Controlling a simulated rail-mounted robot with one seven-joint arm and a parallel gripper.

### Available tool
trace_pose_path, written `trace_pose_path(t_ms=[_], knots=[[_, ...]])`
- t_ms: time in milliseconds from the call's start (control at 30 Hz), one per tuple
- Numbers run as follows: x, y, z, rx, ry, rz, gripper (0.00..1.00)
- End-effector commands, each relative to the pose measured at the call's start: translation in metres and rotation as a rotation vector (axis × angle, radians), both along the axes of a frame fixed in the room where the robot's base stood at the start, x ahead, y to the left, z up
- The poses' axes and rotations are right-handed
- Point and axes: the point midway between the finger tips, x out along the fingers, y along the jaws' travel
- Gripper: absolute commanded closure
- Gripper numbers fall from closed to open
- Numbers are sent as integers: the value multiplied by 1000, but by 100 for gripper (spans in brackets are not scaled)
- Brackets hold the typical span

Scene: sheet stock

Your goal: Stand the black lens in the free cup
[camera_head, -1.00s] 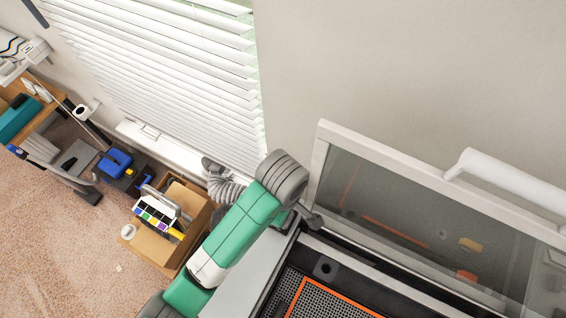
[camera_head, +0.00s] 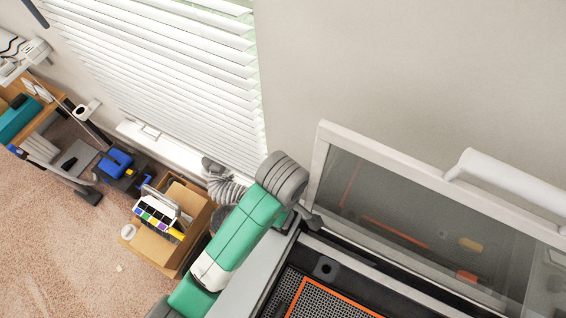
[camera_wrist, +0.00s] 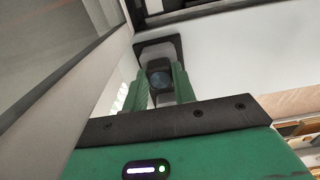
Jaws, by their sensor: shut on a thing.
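In the wrist view my gripper (camera_wrist: 158,88) has its two green fingers closed on a round black lens (camera_wrist: 160,79). The lens's dark, glassy face points towards the wrist camera. Just beyond the fingers is a dark, squared piece (camera_wrist: 174,46) with a lighter inside; I cannot tell whether it touches the lens. In the head view the gripper and lens do not show. A dark block with a round hole (camera_head: 325,268) sits at the corner of the machine bed; I cannot tell whether it is the free cup.
A machine with an orange-edged mesh bed (camera_head: 340,300) has its glass lid (camera_head: 420,205) raised. Window blinds (camera_head: 170,70) hang behind. A cardboard box (camera_head: 153,243) with sheets and a grey hose (camera_head: 223,185) lie left of my arm. The carpet (camera_head: 60,240) is mostly clear.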

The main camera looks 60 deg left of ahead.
Motion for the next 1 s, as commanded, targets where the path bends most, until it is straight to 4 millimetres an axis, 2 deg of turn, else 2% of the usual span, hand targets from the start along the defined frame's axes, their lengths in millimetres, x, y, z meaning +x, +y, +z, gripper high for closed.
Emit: trace_pose_path(t_ms=[167,467,500,600,800,833,933,1000], knots=[[0,-1,-4,-2,2,1,100],[0,-1,-5,-3,3,1,100],[0,-1,-5,-3,3,1,70],[0,-1,-4,-1,3,1,50],[0,0,-3,-1,2,1,48],[0,0,-3,-1,2,1,46],[0,0,-3,-1,2,1,27],[0,0,-3,-1,2,1,26]])
